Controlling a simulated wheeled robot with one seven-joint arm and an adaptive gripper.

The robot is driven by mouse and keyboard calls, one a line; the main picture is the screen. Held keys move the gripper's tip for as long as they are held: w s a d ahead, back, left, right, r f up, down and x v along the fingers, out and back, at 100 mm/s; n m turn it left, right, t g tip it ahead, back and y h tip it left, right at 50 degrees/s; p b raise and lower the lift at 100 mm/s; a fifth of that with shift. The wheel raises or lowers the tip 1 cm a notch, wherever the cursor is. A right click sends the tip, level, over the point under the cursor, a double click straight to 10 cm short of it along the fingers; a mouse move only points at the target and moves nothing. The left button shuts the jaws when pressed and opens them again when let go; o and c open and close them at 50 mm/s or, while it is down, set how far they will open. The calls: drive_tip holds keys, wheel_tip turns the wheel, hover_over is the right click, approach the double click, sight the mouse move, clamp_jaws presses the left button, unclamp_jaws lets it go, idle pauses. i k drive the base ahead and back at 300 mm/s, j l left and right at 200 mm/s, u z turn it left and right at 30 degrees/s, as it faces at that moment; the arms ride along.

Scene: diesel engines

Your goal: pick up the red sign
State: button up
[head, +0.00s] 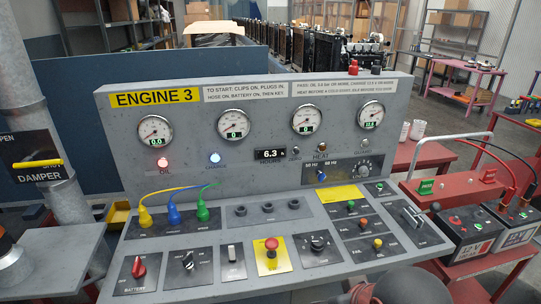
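My gripper is not clearly seen. A dark rounded shape at the bottom edge is probably part of my arm, so I cannot tell where my gripper is relative to the red sign.
The grey Engine 3 console (250,170) with gauges, knobs and coloured plugs fills the middle. Two batteries (470,236) with red and black cables sit in front of the red surface at right. A curved metal handle (450,138) rises behind the signs. A grey damper pipe (40,130) stands left.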

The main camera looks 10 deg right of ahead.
sight(488, 178)
drive_tip(key=z, duration=1.8)
drive_tip(key=u, duration=0.3)
drive_tip(key=i+l+u, duration=0.2)
drive_tip(key=u, duration=0.25)
drive_tip(key=i+l+u, duration=0.2)
drive_tip(key=l+u, duration=0.25)
drive_tip(key=i+l+u, duration=0.15)
drive_tip(key=u, duration=0.3)
drive_tip(key=i+l+u, duration=0.1)
drive_tip(key=l, duration=0.6)
drive_tip(key=i+l+u, duration=0.1)
drive_tip(key=l, duration=0.6)
drive_tip(key=i+l, duration=0.2)
drive_tip(key=l, duration=0.55)
drive_tip(key=i+l+u, duration=0.15)
drive_tip(key=l, duration=0.55)
